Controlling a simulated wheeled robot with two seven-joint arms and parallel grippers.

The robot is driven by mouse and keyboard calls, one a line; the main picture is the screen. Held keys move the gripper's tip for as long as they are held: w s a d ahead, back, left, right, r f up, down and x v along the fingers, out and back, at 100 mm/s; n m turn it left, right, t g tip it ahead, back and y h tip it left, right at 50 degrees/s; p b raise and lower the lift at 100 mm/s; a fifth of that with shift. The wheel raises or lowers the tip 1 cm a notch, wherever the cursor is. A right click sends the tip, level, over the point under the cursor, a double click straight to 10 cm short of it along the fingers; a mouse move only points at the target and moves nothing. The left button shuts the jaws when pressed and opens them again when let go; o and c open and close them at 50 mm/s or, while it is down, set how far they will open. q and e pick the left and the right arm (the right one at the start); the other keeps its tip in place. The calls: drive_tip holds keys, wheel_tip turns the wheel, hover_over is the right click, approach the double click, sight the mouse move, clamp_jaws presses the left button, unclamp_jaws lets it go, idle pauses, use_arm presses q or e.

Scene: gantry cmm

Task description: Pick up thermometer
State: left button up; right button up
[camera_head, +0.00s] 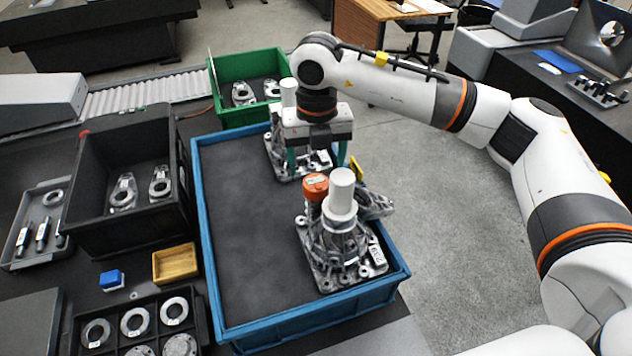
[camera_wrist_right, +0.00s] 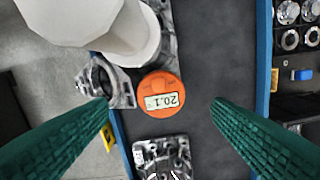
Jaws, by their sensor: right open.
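The thermometer is an orange round unit (camera_head: 315,186) beside a white cylinder (camera_head: 342,190) on a grey metal casting (camera_head: 335,250) in the blue tray (camera_head: 205,235). In the right wrist view the thermometer (camera_wrist_right: 161,95) shows its small display, upside down, reading 20.1. My right gripper (camera_head: 316,160) is open, with green fingers pointing down, behind the thermometer in the head view. In the wrist view the thermometer lies between the fingertips (camera_wrist_right: 160,106), with a gap visible on the right side; contact is not visible. My left gripper is not in view.
A second casting (camera_head: 283,160) sits at the tray's back, partly behind my gripper. A black bin (camera_head: 90,215), a green bin (camera_head: 218,100) and a yellow box (camera_head: 174,264) stand around the tray. The tray's left half is clear. A yellow part (camera_head: 357,171) is close by.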

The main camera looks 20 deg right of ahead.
sight(316, 181)
wheel_tip(316, 181, down, 4)
drive_tip(key=shift+w+f+p, duration=0.1)
drive_tip(key=shift+f+p, duration=0.1)
drive_tip(key=shift+p, duration=0.85)
drive_tip(key=shift+f, duration=0.4)
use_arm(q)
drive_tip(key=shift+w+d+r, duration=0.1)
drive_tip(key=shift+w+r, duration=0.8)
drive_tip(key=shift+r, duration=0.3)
use_arm(e)
drive_tip(key=shift+c, duration=0.3)
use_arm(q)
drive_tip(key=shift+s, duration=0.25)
use_arm(e)
drive_tip(key=shift+r, duration=0.1)
drive_tip(key=c, duration=1)
